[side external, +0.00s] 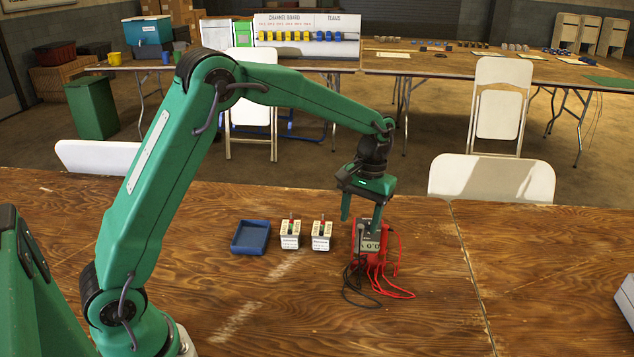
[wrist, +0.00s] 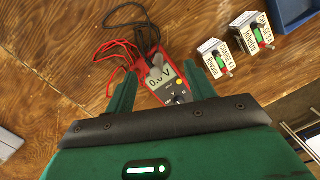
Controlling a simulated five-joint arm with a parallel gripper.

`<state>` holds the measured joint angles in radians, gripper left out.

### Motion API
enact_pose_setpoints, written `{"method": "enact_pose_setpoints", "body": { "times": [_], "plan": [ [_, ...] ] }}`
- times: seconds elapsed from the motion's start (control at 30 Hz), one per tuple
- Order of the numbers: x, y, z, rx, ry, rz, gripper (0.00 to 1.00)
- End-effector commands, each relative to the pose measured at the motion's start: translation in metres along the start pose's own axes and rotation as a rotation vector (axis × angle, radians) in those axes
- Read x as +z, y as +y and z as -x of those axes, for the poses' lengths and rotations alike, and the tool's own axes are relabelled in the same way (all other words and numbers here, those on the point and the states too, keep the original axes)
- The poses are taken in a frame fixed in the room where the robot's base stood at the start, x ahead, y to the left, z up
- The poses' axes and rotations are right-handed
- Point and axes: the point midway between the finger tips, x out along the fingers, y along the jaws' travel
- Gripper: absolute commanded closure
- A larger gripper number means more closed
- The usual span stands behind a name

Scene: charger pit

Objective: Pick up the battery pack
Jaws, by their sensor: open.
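No thing in view is plainly recognisable as a battery pack. Two small white labelled blocks (side external: 290,241) (side external: 321,243) stand side by side on the wooden table, each with a coloured piece on top; the wrist view shows them at upper right (wrist: 215,56) (wrist: 252,31), with red and green on them. A red multimeter (side external: 370,243) with a grey face stands to their right; its display reads about 0.0 V in the wrist view (wrist: 160,80). My gripper (side external: 362,218) is open above the multimeter, its fingers (wrist: 158,72) appearing on either side of it. Contact cannot be told.
Red and black leads (side external: 380,285) trail from the multimeter over the table. An empty-looking blue tray (side external: 250,237) lies left of the white blocks. White chairs (side external: 490,179) stand behind the table. The table front is mostly clear.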

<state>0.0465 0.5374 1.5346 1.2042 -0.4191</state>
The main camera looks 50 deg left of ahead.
Motion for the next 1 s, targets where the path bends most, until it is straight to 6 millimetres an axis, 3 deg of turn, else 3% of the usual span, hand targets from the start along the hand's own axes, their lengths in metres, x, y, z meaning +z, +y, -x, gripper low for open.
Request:
{"method": "enact_pose_setpoints", "body": {
  "times": [0.07,0.2,0.27,0.63,0.77,0.9,1.0],
  "plan": [
    [0.000,0.000,0.000,0.000,0.000,0.000,0.45],
    [0.000,0.000,0.000,0.000,0.000,0.000,0.18],
    [0.000,0.000,0.000,0.000,0.000,0.000,0.10],
    [0.000,0.000,0.005,0.001,0.002,0.000,0.10],
    [0.002,-0.001,0.021,0.002,0.005,0.000,0.10],
    [0.005,-0.002,0.052,0.003,0.007,0.000,0.10],
    [0.004,-0.009,0.050,0.004,0.004,0.098,0.10]
  ]
}}
